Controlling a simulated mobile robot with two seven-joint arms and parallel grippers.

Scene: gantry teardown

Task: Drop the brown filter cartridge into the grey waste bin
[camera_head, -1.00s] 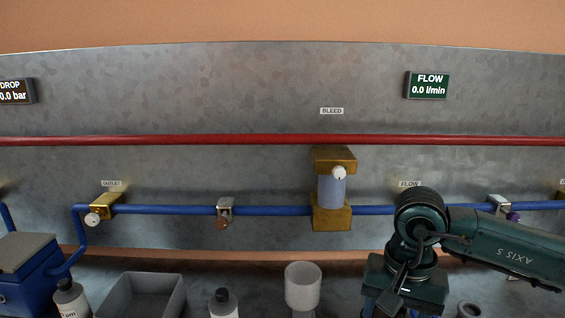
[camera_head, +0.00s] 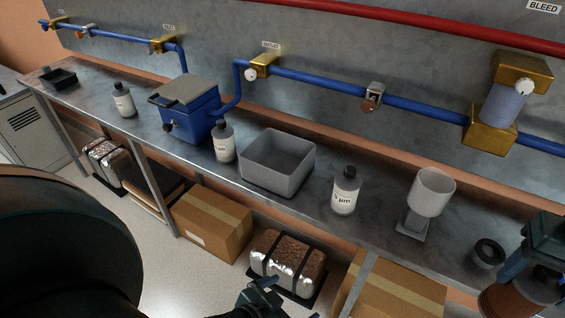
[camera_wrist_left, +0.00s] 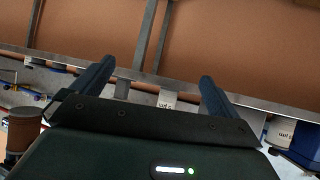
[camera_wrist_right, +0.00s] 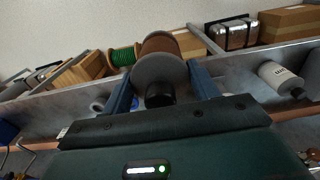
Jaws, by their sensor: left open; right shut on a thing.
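The brown filter cartridge (camera_head: 512,299) hangs under my right gripper (camera_head: 540,262) at the lower right of the head view. In the right wrist view the cartridge (camera_wrist_right: 160,48) sits between the two fingers, its grey end cap and black stub facing the camera. The right gripper is shut on it. The grey waste bin (camera_head: 268,177) stands open on the bench, mid-picture, well left of the cartridge. Its visible inside looks empty. My left gripper (camera_head: 268,298) is low in front of the bench; the left wrist view shows its fingers (camera_wrist_left: 150,85) apart and empty.
White bottles (camera_head: 224,143) (camera_head: 346,192) flank the bin. A blue box (camera_head: 190,118) stands farther left, a pale cup on a stand (camera_head: 431,195) and a dark ring (camera_head: 488,253) to the right. Blue pipe (camera_head: 320,85) runs behind. Cardboard boxes (camera_head: 212,222) lie below.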

